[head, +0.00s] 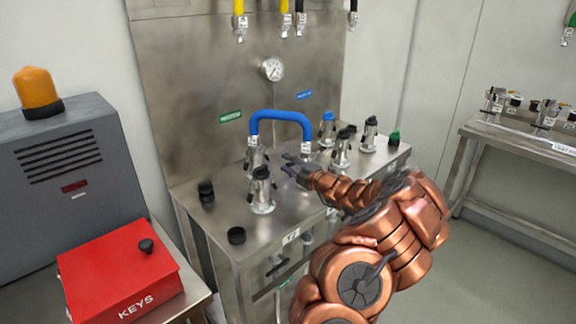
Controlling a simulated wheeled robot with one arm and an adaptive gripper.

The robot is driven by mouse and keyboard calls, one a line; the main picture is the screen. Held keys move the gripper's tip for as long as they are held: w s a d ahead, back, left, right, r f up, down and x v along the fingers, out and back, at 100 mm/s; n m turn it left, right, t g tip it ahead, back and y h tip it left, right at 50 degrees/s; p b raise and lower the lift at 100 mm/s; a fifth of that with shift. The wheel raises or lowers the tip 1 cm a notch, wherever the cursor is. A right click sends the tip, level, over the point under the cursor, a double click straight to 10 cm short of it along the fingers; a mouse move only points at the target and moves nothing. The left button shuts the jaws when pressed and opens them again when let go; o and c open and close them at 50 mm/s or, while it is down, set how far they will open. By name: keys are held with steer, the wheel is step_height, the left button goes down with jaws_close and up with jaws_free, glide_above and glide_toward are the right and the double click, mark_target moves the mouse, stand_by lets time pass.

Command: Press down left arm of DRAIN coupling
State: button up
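Several metal couplings stand upright on the steel bench (222,218). A front coupling with a black cap (262,192) is just left of my gripper. A blue hose (281,115) arches between a coupling behind it on the left (254,157) and one further right. Others, with black caps (369,135) and a blue cap (327,128), stand to the right. I cannot read which is DRAIN, and the side arms are too small to tell their position. My gripper (284,163) is over the bench, close to the front coupling, its dark fingers apart and seemingly empty.
A steel back panel with a gauge (272,68) rises behind. A red KEYS box (120,273) and grey cabinet (65,165) stand left. Another bench (520,140) is right, with clear floor between.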

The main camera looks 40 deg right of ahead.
jaws_close()
